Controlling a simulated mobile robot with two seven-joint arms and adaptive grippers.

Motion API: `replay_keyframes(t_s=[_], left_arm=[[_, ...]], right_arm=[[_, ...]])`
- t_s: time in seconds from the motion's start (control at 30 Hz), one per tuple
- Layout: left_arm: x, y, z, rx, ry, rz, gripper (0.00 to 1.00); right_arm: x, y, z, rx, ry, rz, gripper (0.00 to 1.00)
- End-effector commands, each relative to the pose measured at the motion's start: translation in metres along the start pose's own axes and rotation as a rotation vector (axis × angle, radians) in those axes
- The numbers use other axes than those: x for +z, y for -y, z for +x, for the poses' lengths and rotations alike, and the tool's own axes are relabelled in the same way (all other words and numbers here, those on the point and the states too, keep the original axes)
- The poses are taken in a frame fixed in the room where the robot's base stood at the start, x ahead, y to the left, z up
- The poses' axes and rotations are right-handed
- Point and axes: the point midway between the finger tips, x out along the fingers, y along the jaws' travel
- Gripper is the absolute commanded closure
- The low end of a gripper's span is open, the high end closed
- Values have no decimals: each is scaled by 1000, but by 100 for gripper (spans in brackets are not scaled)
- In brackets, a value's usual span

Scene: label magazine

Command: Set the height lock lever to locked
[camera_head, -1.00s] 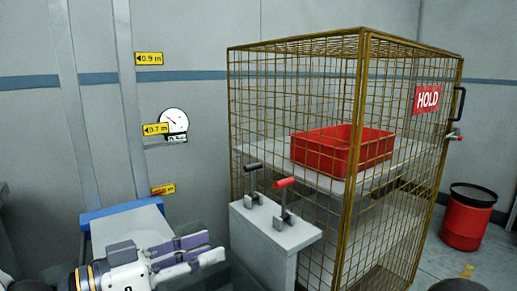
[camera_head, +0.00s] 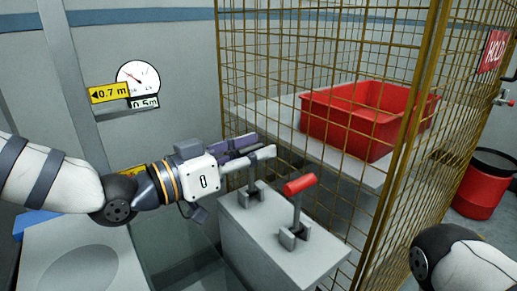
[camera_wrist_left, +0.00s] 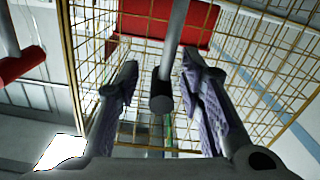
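Two levers stand on a grey box in front of the wire cage. One has a red grip (camera_head: 299,184); the other, a black-gripped lever (camera_head: 254,191), stands to its left and farther back. I cannot tell from any label which is the height lock. My left gripper (camera_head: 262,147) is at the top of the black-gripped lever and hides its grip in the head view. In the left wrist view, the black grip (camera_wrist_left: 162,104) lies between the two spread purple-padded fingers (camera_wrist_left: 160,72), with gaps on both sides. The red grip (camera_wrist_left: 22,65) is at the left there. My right gripper is out of view.
The wire cage (camera_head: 222,75) stands close behind the levers and holds a red bin (camera_head: 340,128) on a shelf. A round gauge (camera_head: 138,78) and a 0.7 m sign (camera_head: 108,93) are on the left. A red drum (camera_head: 477,192) stands at the right.

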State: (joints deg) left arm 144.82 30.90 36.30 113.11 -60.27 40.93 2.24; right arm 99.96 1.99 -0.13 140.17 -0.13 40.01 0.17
Motion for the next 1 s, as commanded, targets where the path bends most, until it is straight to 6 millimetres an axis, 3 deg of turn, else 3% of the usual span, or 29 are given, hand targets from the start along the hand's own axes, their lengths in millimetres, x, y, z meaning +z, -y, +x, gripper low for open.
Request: replay_keyframes(t_s=[0.13,0.37,0.53,1.0], left_arm=[[0,0,13,1,-1,0,65],[-1,0,14,0,-1,0,65],[-1,0,14,0,-1,0,99],[-1,1,14,-1,1,49,100]], right_arm=[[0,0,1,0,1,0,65],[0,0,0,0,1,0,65],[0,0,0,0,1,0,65],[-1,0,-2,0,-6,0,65]])
